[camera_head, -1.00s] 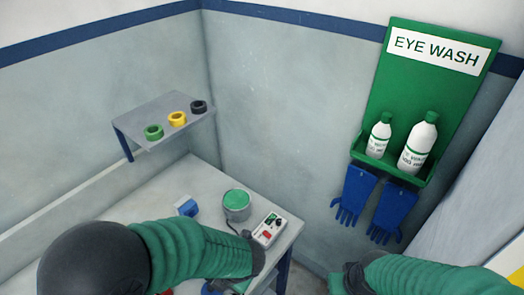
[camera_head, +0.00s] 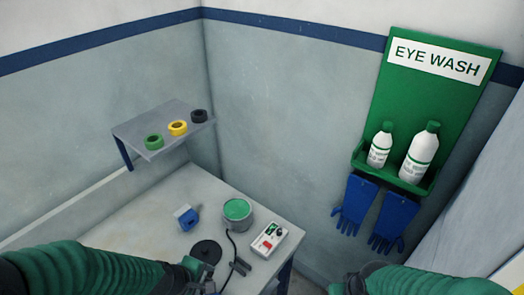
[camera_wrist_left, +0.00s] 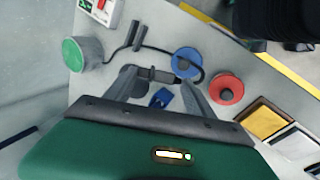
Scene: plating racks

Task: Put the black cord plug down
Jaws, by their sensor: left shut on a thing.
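My left gripper comes in at the bottom left of the head view (camera_head: 203,275), low at the table's near part. The left wrist view shows its two grey fingers (camera_wrist_left: 160,88) on either side of a dark bar, the black cord plug (camera_wrist_left: 157,75). Its cord curves right past a blue ring (camera_wrist_left: 186,62). Another dark plug-like piece (camera_head: 241,267) lies on the table beside the cord, and also shows in the wrist view (camera_wrist_left: 137,33). I cannot tell whether the held plug touches the table. My right forearm enters at the bottom right; its gripper is out of frame.
On the table (camera_head: 150,215) are a black disc (camera_head: 206,252), a green-topped can (camera_head: 237,212), a control box (camera_head: 269,240) and a blue block (camera_head: 187,217). The wrist view also shows a red ring (camera_wrist_left: 226,90).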

